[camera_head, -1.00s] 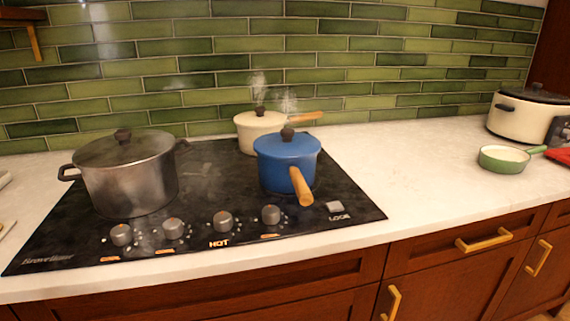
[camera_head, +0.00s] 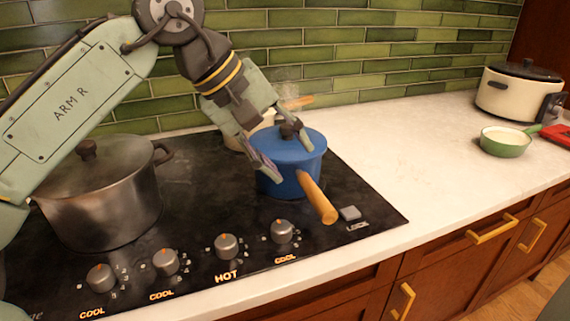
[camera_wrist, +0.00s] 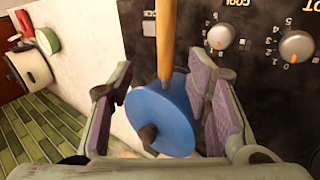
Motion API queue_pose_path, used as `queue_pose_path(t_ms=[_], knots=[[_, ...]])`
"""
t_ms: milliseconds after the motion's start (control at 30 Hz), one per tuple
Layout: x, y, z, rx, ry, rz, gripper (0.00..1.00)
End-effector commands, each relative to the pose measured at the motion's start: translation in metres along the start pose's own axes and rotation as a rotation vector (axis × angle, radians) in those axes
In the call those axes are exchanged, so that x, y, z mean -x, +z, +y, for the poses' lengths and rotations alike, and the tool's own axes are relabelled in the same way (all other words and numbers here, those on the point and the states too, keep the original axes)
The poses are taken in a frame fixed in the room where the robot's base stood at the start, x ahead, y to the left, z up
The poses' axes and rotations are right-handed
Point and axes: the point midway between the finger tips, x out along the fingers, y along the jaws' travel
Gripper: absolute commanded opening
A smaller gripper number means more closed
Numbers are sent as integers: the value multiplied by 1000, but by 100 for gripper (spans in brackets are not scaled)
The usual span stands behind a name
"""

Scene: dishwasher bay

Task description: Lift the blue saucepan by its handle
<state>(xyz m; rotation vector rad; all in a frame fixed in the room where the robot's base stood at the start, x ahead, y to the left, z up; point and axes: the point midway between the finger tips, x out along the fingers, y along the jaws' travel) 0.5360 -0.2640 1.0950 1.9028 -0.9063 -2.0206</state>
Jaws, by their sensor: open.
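The blue saucepan (camera_head: 292,160) stands upright on the black cooktop, with its lid and dark knob on. Its wooden handle (camera_head: 317,198) points toward the front right. My gripper (camera_head: 295,164) is open above the saucepan, with its fingers on either side of the lid knob. In the wrist view, the saucepan (camera_wrist: 163,112) lies between the open fingers, and the wooden handle (camera_wrist: 167,40) extends away beyond the fingertips. The fingers hold nothing. Whether the fingers touch the pan is unclear.
A large steel pot (camera_head: 100,200) stands on the left of the cooktop (camera_head: 190,215), partly behind my arm. A steaming cream pot (camera_head: 236,138) is behind the saucepan. A slow cooker (camera_head: 518,92) and small green pan (camera_head: 505,141) sit at right. The counter (camera_head: 400,140) between is clear.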

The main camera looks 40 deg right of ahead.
Motion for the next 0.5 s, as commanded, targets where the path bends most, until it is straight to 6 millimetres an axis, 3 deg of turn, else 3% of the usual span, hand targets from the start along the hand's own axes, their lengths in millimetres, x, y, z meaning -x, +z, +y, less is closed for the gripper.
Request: queue_pose_path(t_ms=[300,500], knots=[[-44,6,-3,19,-21,-28,45],[-59,7,-3,18,-19,-27,45]])
